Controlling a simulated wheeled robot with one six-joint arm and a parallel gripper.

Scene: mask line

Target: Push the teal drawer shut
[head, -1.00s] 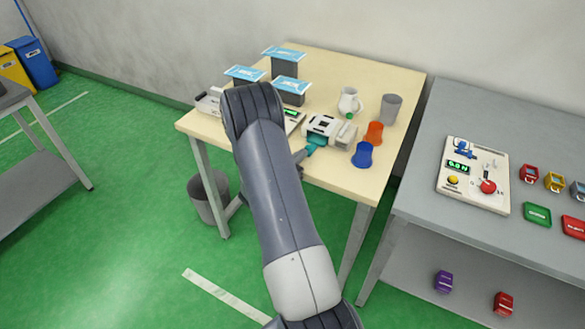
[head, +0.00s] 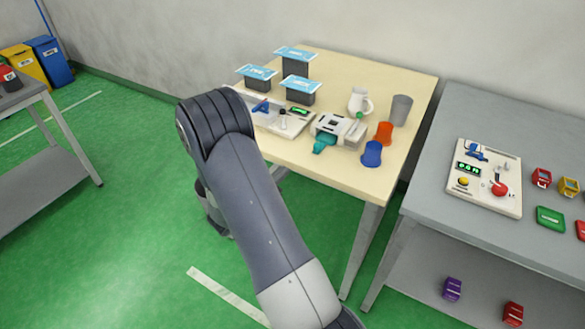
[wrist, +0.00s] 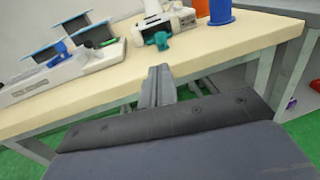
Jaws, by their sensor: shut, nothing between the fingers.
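The teal drawer (head: 323,143) sticks out from the front of a small white unit (head: 341,127) near the table's front edge. Its teal front also shows in the wrist view (wrist: 158,39), at the top centre. My gripper (wrist: 160,72) is shut and empty, its fingers together. It points at the table's front edge, below and short of the drawer in the wrist view, and does not appear to touch it. In the head view the gripper is hidden by my arm. How far the drawer is out is hard to tell.
A blue cup (head: 372,154) and an orange cup (head: 383,133) stand right of the unit. A white mug (head: 360,102) and grey cup (head: 401,110) stand behind. A control panel (head: 271,117) lies left. A grey bench (head: 440,190) stands at right.

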